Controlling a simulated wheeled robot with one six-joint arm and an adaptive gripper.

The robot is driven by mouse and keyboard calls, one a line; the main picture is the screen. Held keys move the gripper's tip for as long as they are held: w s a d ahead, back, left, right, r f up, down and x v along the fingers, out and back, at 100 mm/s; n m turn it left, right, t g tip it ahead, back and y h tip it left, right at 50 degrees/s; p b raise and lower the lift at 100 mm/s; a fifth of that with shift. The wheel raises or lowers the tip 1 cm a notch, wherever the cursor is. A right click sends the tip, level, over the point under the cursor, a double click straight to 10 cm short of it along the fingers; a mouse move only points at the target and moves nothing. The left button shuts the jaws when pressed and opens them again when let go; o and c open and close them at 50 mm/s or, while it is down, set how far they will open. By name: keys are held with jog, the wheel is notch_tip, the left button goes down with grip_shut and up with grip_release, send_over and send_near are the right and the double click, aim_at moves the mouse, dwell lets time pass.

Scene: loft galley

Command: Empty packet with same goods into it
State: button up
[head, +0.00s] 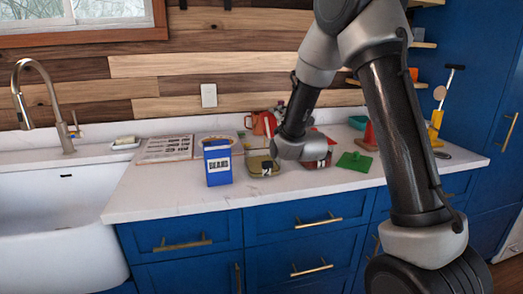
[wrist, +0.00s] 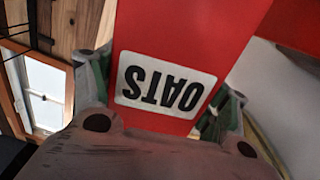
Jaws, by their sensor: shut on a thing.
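A red packet labelled OATS (wrist: 180,45) fills the middle of the wrist view, its label upside down there. My gripper (wrist: 165,95) is shut on it, with a finger at each side. In the head view my gripper (head: 305,150) is low over the counter, and a red part of the packet (head: 327,159) shows beside it; the rest is hidden by my arm. A blue packet labelled BEANS (head: 218,166) stands upright on the counter to the left. I cannot see inside either packet.
A shallow container (head: 262,166) lies between the blue packet and my gripper. A round bowl (head: 216,139) is behind the blue packet. A green item (head: 354,162) and a red cone-like item (head: 370,137) are to the right. A red jug (head: 264,123) stands behind. The sink (head: 50,235) is at left.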

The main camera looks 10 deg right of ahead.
jog(key=shift+a+r+n, duration=0.25)
jog(key=shift+n, duration=0.35)
dwell(0.8)
jog(key=shift+a+f+n, duration=0.4)
jog(key=shift+f+n, duration=0.05)
jog(key=shift+n, duration=0.35)
dwell(1.4)
jog(key=shift+s+a+r+n+p, duration=0.1)
jog(key=shift+a+r+n+p, duration=0.15)
jog(key=shift+n, duration=0.3)
jog(key=shift+a+r+n+p, duration=0.1)
jog(key=shift+a+n, duration=0.25)
jog(key=shift+n, duration=0.2)
dwell(1.1)
jog(key=shift+f, duration=0.1)
